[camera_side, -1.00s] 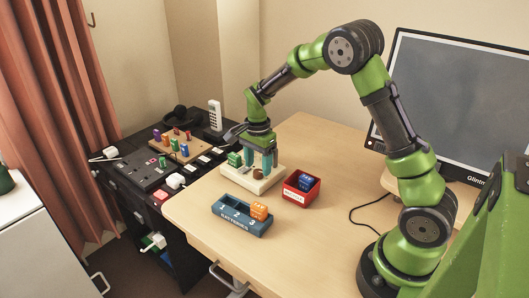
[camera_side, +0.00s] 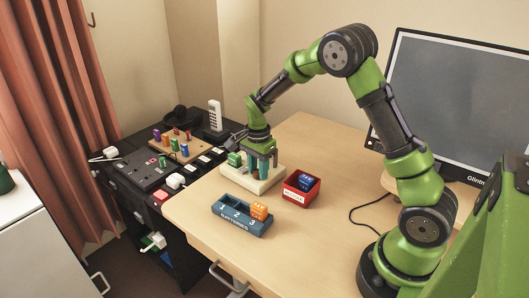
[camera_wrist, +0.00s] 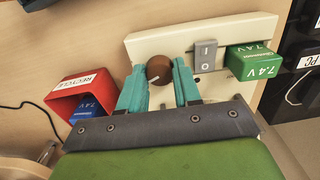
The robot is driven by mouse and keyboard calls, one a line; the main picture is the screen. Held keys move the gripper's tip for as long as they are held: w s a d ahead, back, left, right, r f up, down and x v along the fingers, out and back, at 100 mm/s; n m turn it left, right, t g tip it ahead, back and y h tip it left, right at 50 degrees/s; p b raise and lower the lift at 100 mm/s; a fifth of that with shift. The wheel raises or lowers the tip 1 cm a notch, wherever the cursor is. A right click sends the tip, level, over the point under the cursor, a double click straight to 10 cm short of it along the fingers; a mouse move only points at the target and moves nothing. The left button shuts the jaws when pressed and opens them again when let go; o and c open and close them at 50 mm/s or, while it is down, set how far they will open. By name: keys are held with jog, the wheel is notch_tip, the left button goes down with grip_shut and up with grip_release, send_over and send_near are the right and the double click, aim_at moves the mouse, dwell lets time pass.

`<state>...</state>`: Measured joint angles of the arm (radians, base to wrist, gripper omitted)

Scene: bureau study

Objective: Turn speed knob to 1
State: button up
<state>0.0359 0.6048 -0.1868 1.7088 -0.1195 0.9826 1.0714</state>
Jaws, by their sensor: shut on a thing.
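The speed knob (camera_wrist: 159,69) is round and brown, with a pale line pointing toward the lower left in the wrist view. It sits on a cream device (camera_wrist: 146,46), which also stands on the desk in the side view (camera_side: 268,186). My gripper (camera_wrist: 158,72) has its two teal fingers on either side of the knob and is shut on it. In the side view my gripper (camera_side: 262,170) points down over the device, and its fingers hide most of the knob. Any speed marks near the knob are too unclear to read.
A grey I/O switch (camera_wrist: 206,55) and a green 7.4V battery (camera_wrist: 252,62) are on the device beside the knob. A red recycle box (camera_side: 301,189) with a blue battery stands to the right. A blue battery tray (camera_side: 228,212) with an orange battery is in front.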

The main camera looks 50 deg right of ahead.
jog(key=n, duration=1.3)
dwell(0.4)
jog(key=shift+n, duration=0.3)
jog(key=o, duration=1.1)
jog(key=shift+c, duration=0.2)
jog(key=shift+r, duration=0.1)
notch_tip(320, 180, up, 17)
